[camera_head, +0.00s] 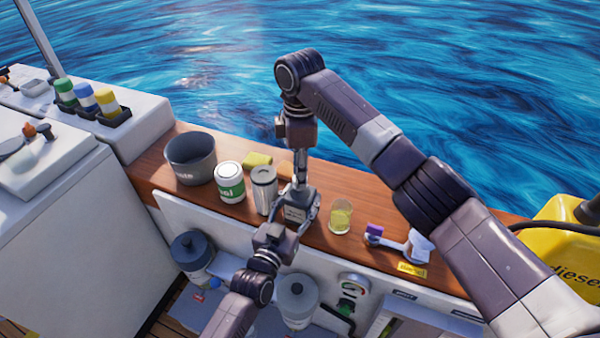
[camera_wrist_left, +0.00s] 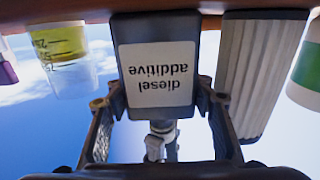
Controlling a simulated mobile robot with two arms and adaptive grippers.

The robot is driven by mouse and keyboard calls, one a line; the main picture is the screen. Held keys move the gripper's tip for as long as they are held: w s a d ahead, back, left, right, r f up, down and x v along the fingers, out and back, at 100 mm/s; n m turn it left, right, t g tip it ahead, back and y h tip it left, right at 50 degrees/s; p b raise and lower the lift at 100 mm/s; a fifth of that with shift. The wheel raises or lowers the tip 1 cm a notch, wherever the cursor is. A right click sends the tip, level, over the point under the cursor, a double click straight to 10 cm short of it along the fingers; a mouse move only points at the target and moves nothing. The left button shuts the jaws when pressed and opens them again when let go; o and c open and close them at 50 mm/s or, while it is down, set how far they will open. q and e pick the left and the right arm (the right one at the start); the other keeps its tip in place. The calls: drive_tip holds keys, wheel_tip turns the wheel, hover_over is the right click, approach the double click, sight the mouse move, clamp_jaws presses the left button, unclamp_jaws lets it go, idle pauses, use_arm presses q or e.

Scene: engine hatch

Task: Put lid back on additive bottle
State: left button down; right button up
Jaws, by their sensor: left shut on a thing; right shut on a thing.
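The additive bottle (camera_wrist_left: 155,70), dark with a white "diesel additive" label, stands on the wooden counter. It appears upside down in the left wrist view and is partly hidden in the head view (camera_head: 294,214). My left gripper (camera_head: 296,218) is shut on the bottle, one finger on each side; its fingers also show in the left wrist view (camera_wrist_left: 160,108). My right gripper (camera_head: 299,180) points down right above the bottle and is shut on the small lid at the bottle's neck. The lid is mostly hidden, so I cannot tell whether it is seated.
A ribbed grey canister (camera_head: 263,190), a white-green can (camera_head: 229,182) and a dark pot (camera_head: 190,158) stand left of the bottle. A cup of yellow liquid (camera_head: 340,217) and a purple-white tool (camera_head: 398,242) are to the right. A yellow sponge (camera_head: 257,160) lies behind.

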drive_tip(key=m, duration=0.5)
drive_tip(key=shift+m, duration=0.3)
drive_tip(key=m, duration=1.7)
drive_tip(key=shift+m, duration=0.3)
drive_tip(key=m, duration=0.3)
drive_tip(key=shift+m, duration=0.4)
drive_tip(key=m, duration=0.6)
